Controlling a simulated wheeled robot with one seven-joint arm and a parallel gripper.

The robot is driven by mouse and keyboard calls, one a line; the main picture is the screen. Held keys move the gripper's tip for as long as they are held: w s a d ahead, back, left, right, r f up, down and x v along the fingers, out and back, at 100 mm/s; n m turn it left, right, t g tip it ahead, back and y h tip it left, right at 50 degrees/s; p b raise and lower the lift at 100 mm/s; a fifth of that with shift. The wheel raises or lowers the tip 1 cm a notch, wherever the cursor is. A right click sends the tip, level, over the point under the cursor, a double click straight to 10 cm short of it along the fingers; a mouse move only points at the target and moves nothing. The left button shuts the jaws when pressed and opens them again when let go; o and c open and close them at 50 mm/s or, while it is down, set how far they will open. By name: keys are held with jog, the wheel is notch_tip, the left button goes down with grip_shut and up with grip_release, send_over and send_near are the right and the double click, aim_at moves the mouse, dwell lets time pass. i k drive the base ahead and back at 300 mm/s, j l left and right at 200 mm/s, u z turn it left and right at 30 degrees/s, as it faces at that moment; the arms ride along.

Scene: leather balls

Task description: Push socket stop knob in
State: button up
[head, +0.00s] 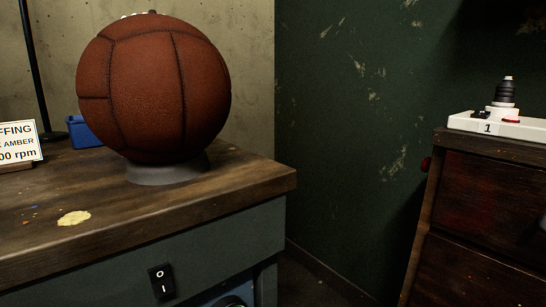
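A white socket box (510,127) marked "1" lies on top of the wooden cabinet at the right edge. A black plug-like piece (505,92) stands upright on it, on a white round base. My gripper is not in view.
A brown leather ball (154,88) rests on a grey ring (168,170) on the left workbench (200,205). A black rocker switch (161,282) is on the bench front. The wooden cabinet (490,205) stands right. A floor gap (318,275) lies between them, before a green wall.

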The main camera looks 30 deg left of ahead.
aim_at(425, 163)
jog(key=i+u, duration=0.2)
jog(key=u, duration=0.3)
jog(key=i+l+u, duration=0.15)
jog(key=u, duration=0.35)
jog(key=i+l+u, duration=0.15)
jog(key=u, duration=0.35)
jog(key=k+l, duration=0.05)
jog(key=l, duration=0.05)
